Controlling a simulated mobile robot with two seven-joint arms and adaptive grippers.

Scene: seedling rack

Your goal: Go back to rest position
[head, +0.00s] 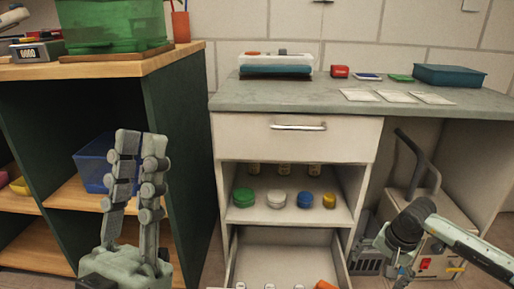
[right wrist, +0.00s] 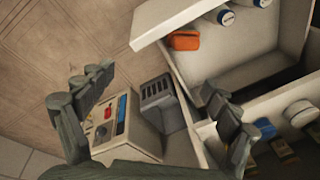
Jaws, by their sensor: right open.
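My left gripper (head: 141,145) stands upright at the lower left of the head view, fingers pointing up, in front of the green-sided shelf. Nothing shows held in it, and a narrow gap runs between its fingers, but this angle does not settle how far apart they are. My right gripper (right wrist: 157,85) is open and empty in the right wrist view, fingers wide apart. In the head view, its wrist is at the lower right, beside the pulled-out lower drawer (head: 232,262), and the fingers are mostly hidden.
The drawer holds white-topped jars and an orange object (right wrist: 185,40). Above it, a shelf holds green, white, blue and yellow lids. The counter (head: 300,98) carries packets and a blue tray (head: 450,77).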

